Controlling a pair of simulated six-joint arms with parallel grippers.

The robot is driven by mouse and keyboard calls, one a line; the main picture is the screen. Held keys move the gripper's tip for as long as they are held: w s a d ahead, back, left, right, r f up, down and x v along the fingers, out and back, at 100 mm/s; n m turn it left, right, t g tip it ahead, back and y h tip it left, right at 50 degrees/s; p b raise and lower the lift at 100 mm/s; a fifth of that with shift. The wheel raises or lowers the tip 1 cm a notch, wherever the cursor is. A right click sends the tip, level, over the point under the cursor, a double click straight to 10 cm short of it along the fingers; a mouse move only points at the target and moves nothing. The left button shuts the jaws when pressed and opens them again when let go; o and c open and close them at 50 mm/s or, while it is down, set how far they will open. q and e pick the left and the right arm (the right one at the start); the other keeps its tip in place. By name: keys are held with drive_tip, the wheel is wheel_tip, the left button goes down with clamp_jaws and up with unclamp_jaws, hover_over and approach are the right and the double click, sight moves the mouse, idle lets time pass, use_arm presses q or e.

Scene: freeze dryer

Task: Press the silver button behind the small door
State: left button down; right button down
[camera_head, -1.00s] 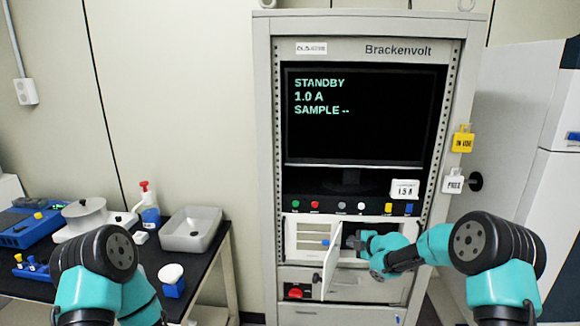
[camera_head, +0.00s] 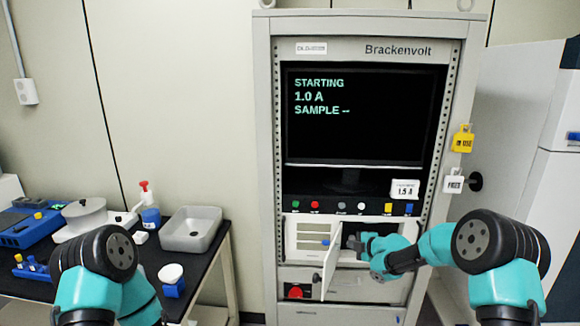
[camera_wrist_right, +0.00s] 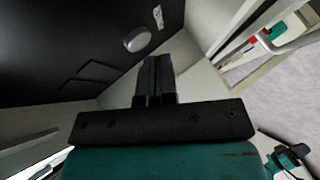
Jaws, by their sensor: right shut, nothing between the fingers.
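The small door (camera_head: 329,268) stands swung open on the front of the tall grey cabinet. My right gripper (camera_head: 362,240) is at the opening behind it, with its fingertips partly in the dark recess. In the right wrist view its fingers (camera_wrist_right: 154,62) are shut together and empty. The round silver button (camera_wrist_right: 138,39) shows on the dark panel just beyond the fingertips; I cannot tell whether they touch it. In the head view the button is not visible. The screen (camera_head: 365,115) reads STARTING, 1.0 A, SAMPLE --. My left gripper is not in view.
A row of coloured buttons (camera_head: 350,206) runs below the screen. A red knob (camera_head: 296,291) sits low left on the cabinet. Yellow (camera_head: 463,141) and white (camera_head: 453,181) tags hang at its right side. A black table (camera_head: 205,262) with a grey basin (camera_head: 190,229) stands left.

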drive_tip(key=s, duration=0.6)
drive_tip(key=shift+a, duration=0.25)
idle(0.4)
idle(0.4)
drive_tip(key=s+f+m+g+h, duration=0.2)
drive_tip(key=s+f+m+g, duration=0.2)
drive_tip(key=s+f+m, duration=1.2)
drive_tip(key=s+f+m+g, duration=0.3)
drive_tip(key=s+f, duration=0.2)
drive_tip(key=s, duration=0.7)
drive_tip(key=s+f+m+g+h, duration=0.1)
drive_tip(key=s+f+m, duration=0.3)
drive_tip(key=s, duration=0.8)
drive_tip(key=shift+f+g+h, duration=0.3)
drive_tip(key=shift+f+g, duration=0.4)
drive_tip(key=shift+g, duration=0.2)
